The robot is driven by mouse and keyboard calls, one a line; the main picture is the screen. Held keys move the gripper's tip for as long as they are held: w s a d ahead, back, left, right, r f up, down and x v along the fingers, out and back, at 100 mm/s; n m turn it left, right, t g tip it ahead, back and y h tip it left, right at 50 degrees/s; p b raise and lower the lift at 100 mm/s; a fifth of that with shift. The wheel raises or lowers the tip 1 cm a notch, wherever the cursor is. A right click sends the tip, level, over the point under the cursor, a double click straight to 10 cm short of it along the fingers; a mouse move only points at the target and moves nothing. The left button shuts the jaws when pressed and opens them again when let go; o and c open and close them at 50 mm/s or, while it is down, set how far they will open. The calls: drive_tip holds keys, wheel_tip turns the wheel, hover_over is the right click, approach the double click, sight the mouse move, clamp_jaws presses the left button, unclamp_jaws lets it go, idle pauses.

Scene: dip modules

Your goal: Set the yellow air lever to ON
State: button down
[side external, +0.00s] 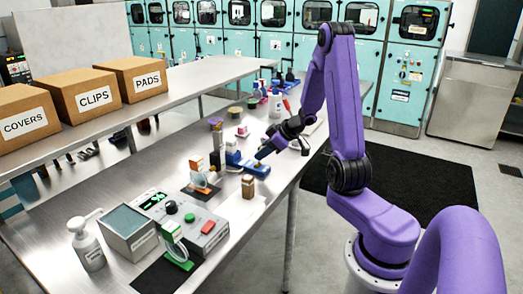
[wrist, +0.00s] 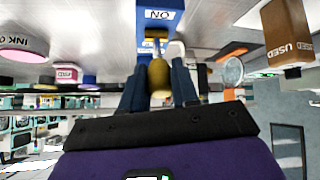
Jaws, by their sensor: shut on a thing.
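The yellow air lever (wrist: 158,78) has a rounded yellow knob in the wrist view, standing out from a blue block with a white ON label (wrist: 163,14), which appears upside down. My gripper (wrist: 159,88) has its two blue fingers on either side of the knob and is shut on it. In the side view my gripper (side external: 263,153) reaches down beside the blue block (side external: 237,161) on the steel table. The lever is too small and covered to make out there, and its exact angle cannot be told.
A brown USED box (wrist: 287,35) stands close by in the wrist view. Cardboard boxes (side external: 92,96) line the back shelf.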

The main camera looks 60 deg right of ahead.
drive_tip(key=shift+s+f+t, duration=0.1)
drive_tip(key=shift+s+t, duration=0.2)
drive_tip(key=shift+t, duration=0.1)
drive_tip(key=shift+s+t, duration=0.1)
drive_tip(key=shift+t, duration=0.2)
idle(0.3)
drive_tip(key=c, duration=0.9)
unclamp_jaws()
drive_tip(key=v, duration=1.7)
drive_tip(key=shift+s+d, duration=0.15)
